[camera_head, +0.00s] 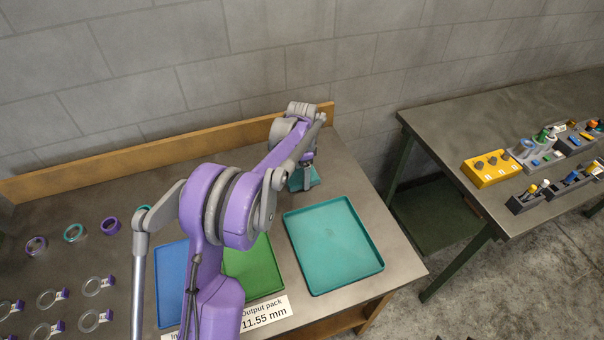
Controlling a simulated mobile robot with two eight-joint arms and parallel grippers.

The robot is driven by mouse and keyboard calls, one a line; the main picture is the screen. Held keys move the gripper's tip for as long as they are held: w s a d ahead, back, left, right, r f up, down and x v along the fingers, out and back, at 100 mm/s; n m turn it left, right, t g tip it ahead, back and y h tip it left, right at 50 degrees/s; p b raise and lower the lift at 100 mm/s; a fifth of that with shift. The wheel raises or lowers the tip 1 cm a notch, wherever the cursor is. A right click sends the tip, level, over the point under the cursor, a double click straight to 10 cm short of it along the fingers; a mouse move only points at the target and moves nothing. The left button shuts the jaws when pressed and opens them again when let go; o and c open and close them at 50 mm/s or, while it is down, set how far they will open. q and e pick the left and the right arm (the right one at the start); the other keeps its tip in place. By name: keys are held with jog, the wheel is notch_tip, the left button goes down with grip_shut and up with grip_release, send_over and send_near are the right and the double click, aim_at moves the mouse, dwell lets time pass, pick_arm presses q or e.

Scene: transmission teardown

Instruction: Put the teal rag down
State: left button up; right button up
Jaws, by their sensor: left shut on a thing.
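The teal rag (314,176) shows as a small patch at the end of my left arm, above the far part of the workbench, behind the teal tray. My left gripper (303,182) is shut on the rag, and the gripper and arm hide part of it. I cannot tell whether the rag touches the bench top. My right gripper is not in view.
A teal tray (333,246) lies empty on the bench (398,262), with a green tray (262,268) and a blue tray (172,285) to its left. Several rings (74,233) lie further left. A wooden backboard (130,160) runs behind. A second table (450,125) stands right.

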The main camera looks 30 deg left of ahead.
aim_at(302, 175)
pick_arm(q)
jog(key=shift+f, duration=0.15)
jog(key=o, duration=1.3)
jog(key=shift+c, duration=0.2)
notch_tip(302, 175, up, 12)
jog(key=s+d+r+n+t, duration=0.2)
jog(key=s+d+r, duration=0.1)
jog(key=s+d, duration=0.4)
jog(key=s+d+f+n+t, duration=0.1)
jog(key=s+d+f+n, duration=0.1)
jog(key=s, duration=0.5)
jog(key=s+d+f+n+t, duration=0.1)
jog(key=s+d+f+n, duration=0.1)
jog(key=s, duration=0.5)
jog(key=s+d+f+n+t, duration=0.1)
jog(key=s+d+f+n, duration=0.1)
jog(key=s+d+f, duration=0.2)
jog(key=shift+s+f+t+p, duration=0.15)
jog(key=shift+s, duration=0.7)
jog(key=shift+s+f+t+p, duration=0.15)
jog(key=shift+s, duration=0.65)
